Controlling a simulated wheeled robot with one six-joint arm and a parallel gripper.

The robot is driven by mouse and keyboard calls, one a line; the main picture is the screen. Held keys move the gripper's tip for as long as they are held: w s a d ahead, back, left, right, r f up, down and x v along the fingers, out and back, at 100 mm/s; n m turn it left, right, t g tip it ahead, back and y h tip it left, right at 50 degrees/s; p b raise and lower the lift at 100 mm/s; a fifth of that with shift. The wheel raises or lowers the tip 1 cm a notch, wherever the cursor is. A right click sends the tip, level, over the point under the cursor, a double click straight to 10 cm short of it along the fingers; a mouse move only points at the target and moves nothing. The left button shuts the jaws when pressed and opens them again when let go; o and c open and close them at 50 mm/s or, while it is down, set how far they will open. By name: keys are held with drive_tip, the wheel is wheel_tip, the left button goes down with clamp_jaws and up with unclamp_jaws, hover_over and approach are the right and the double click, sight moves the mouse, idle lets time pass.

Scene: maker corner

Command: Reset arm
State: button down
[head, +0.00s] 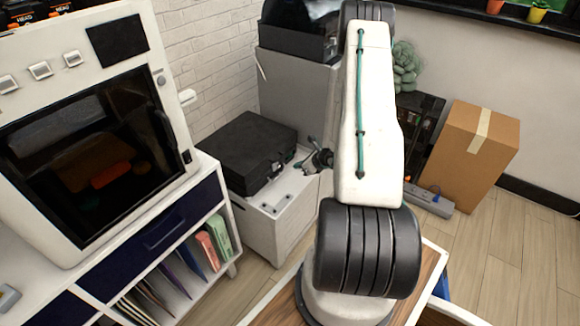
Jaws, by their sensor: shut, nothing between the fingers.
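My arm rises from its base at the bottom centre, with a white upper link and a green cable along it. My gripper (306,165) shows small and dark just left of the white link, pointing left. It is shut and holds nothing. The rest of the wrist and forearm is hidden behind the link. In the picture, the gripper lies in front of the white cabinet top, right of the black case (246,150). I cannot tell how far it is from either.
A white machine with a dark window (95,160) stands on a shelf unit (165,228) at left. A low white cabinet (275,220) carries the black case. A cardboard box (467,155) and a power strip (428,200) are at right. Wooden floor is clear at lower right.

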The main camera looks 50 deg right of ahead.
drive_tip(key=v, duration=0.7)
drive_tip(key=shift+w+a+r, duration=0.3)
drive_tip(key=shift+w+a, duration=0.05)
drive_tip(key=shift+a, duration=0.05)
